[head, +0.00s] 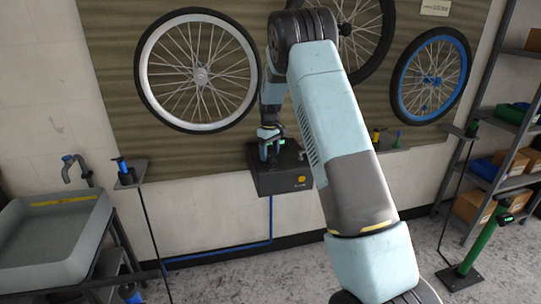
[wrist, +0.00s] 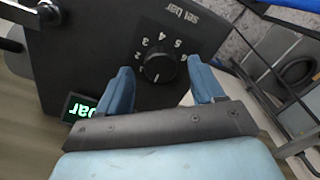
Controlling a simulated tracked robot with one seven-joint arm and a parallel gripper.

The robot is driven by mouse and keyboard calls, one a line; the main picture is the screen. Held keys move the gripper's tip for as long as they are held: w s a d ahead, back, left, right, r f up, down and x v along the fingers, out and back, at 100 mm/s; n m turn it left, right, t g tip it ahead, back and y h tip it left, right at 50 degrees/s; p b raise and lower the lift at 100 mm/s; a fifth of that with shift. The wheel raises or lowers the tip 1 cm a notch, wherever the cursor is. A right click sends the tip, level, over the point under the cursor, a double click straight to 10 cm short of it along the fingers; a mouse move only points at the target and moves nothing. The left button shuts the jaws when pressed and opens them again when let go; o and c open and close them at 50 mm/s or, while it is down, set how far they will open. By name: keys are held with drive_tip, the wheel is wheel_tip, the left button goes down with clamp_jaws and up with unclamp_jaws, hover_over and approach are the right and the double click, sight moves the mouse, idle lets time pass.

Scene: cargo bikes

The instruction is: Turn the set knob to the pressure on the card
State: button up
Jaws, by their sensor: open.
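The black set knob (wrist: 158,66) is on the dark face of a box, ringed by printed numbers under "set bar". A pale mark on the knob points toward the lower edge of the wrist view; its exact setting is hard to read. My gripper (wrist: 160,66) is open, its blue fingers on either side of the knob in the picture; I cannot tell whether they touch it. In the head view my gripper (head: 268,134) is at the box (head: 284,182) on the wall. The card (head: 435,7) is at the top right, its small print unclear.
Bicycle wheels (head: 201,75) hang on the panel behind my arm. A sink (head: 55,240) stands at the left. Shelves (head: 510,130) with boxes and a green floor pump (head: 480,248) are at the right. A blue hose (head: 225,254) runs below the box.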

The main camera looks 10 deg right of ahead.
drive_tip(key=shift+f, duration=0.7)
drive_tip(key=shift+c, duration=0.2)
